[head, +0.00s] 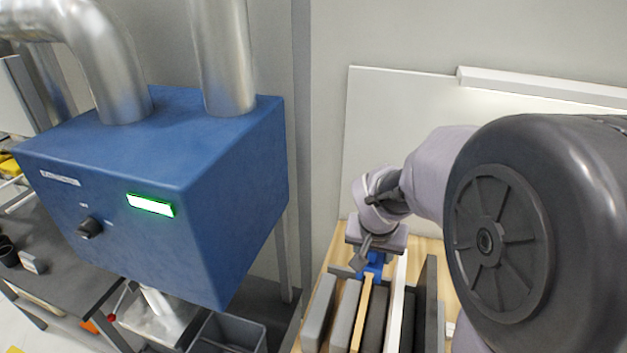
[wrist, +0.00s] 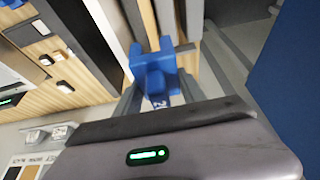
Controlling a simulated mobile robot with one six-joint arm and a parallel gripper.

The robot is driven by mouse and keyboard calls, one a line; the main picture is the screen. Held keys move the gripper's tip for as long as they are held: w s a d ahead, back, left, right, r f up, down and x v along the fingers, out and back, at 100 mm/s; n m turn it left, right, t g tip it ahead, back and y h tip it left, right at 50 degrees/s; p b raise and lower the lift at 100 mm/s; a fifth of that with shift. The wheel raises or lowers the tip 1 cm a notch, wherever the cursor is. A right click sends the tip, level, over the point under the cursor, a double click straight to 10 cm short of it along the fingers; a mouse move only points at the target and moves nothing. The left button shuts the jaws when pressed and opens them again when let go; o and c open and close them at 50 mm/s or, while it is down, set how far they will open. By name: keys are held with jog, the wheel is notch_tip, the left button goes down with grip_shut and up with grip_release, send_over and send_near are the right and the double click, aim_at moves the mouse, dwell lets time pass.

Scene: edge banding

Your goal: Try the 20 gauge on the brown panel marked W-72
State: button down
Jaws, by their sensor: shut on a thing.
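My gripper (head: 371,258) is shut on a blue gauge (wrist: 155,74), a blocky piece with a notch at its far end. The gauge also shows in the head view (head: 374,268), held just above the row of upright panels. The panels stand on edge in a row: a tan-brown panel (head: 361,312) lies between a grey panel (head: 344,315) and a dark panel (head: 374,318). No W-72 mark is legible. I cannot tell whether the gauge touches a panel edge.
A white panel (head: 396,300) and more dark panels (head: 430,305) stand at the right of the row. A big blue machine box (head: 150,180) with metal ducts is at the left. In the wrist view, a wooden board (wrist: 45,70) holds several small labelled items.

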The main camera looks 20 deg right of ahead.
aim_at(368, 279)
jog(key=shift+s+f+b, duration=0.15)
jog(key=shift+f+b, duration=0.3)
jog(key=shift+f, duration=0.1)
notch_tip(368, 279, down, 6)
jog(key=b, duration=0.4)
jog(key=shift+r+b, duration=0.25)
jog(key=shift+b, duration=0.05)
jog(key=shift+f+b, duration=0.65)
jog(key=shift+b, duration=0.2)
dwell(0.4)
jog(key=c, duration=0.6)
grip_release()
jog(key=shift+r+p, duration=2.95)
jog(key=shift+r, duration=1.05)
